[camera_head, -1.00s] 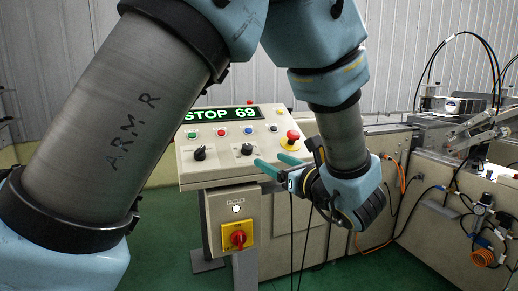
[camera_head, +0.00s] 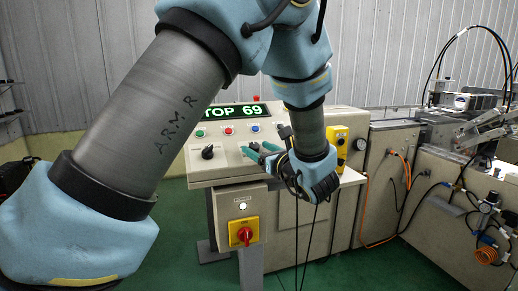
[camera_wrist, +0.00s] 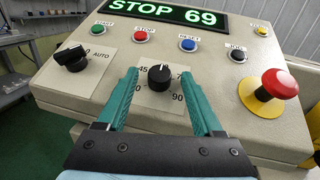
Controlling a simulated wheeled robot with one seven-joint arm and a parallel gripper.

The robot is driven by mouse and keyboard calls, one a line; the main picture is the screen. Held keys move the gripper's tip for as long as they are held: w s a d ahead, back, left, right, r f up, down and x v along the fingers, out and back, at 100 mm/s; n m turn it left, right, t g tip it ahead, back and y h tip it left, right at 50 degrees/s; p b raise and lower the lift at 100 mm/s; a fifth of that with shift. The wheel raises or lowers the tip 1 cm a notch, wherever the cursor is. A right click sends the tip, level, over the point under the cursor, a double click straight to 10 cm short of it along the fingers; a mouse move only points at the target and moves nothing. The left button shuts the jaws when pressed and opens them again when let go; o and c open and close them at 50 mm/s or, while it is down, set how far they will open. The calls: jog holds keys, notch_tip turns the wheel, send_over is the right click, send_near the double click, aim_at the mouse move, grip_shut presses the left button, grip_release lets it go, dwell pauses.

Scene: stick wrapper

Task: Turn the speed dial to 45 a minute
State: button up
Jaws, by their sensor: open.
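The speed dial (camera_wrist: 161,77) is a black knob on a pale plate on the sloped control panel (camera_wrist: 225,82). Its white mark points about straight up, between the 45 at upper left and a partly hidden number starting with 7 at upper right. The green display (camera_wrist: 168,12) reads STOP 69; it also shows, partly covered by my arm, in the head view (camera_head: 236,111). My gripper (camera_wrist: 160,74) is open, its green fingers on either side of the dial with gaps showing. In the head view my gripper (camera_head: 252,151) is at the panel and hides the dial.
A black selector knob (camera_wrist: 71,58) marked 0 and AUTO is left of the dial. A red mushroom button (camera_wrist: 279,83) on a yellow base is to the right. Start, stop, reset and jog buttons line up above. A red-and-yellow power switch (camera_head: 243,233) is below the panel.

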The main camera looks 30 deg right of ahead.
grip_shut()
dwell(0.4)
jog(key=shift+d+n+y, duration=0.1)
jog(key=shift+n+y, duration=0.3)
jog(key=shift+y, duration=0.1)
jog(key=shift+d+n+g+y, duration=0.2)
jog(key=shift+n+g+y, duration=0.2)
jog(key=shift+n+y, duration=0.7)
jog(key=n+y, duration=0.1)
jog(key=n+g+y, duration=0.1)
jog(key=n+y, duration=0.1)
jog(key=shift+w+d+r+g, duration=0.15)
jog(key=shift+d+g, duration=0.1)
jog(key=shift+g, duration=0.15)
jog(key=n+g+y, duration=0.1)
jog(key=n, duration=0.1)
jog(key=n+g+y+p, duration=0.1)
jog(key=n+g+y, duration=0.1)
jog(key=shift+w+d+r+n+p, duration=0.2)
jog(key=shift+n+p, duration=0.1)
jog(key=shift+n, duration=0.1)
jog(key=shift+w+d+n+g+y+p, duration=0.15)
jog(key=shift+n+g+y+p, duration=0.7)
jog(key=shift+n+g, duration=0.95)
